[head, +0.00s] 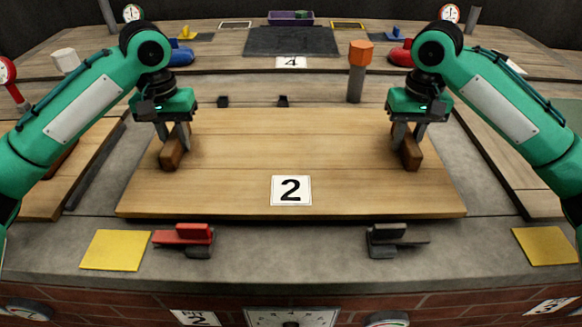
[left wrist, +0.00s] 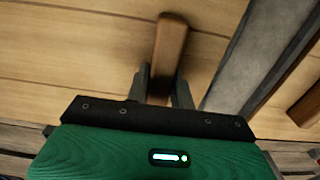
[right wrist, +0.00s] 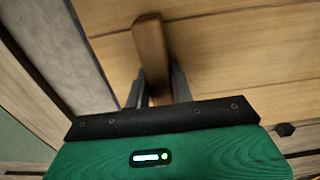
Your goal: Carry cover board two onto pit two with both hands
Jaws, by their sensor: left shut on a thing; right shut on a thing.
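Cover board two (head: 290,150) is a wide wooden board with a white "2" label (head: 291,190), in the middle of the head view. Its left handle (head: 172,150) and right handle (head: 407,152) are brown wooden blocks. My left gripper (head: 175,135) is shut on the left handle, also seen in the left wrist view (left wrist: 168,45). My right gripper (head: 405,135) is shut on the right handle, also seen in the right wrist view (right wrist: 151,50). The board looks level. Pit two is not visible, and whether the board touches the stone surface I cannot tell.
On the front ledge are a red clamp (head: 184,236), a black clamp (head: 396,238) and two yellow squares (head: 115,250) (head: 545,246). Two small dark blocks (head: 283,101) (head: 223,101) stand behind the board. An orange-topped post (head: 357,70) stands behind its right part.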

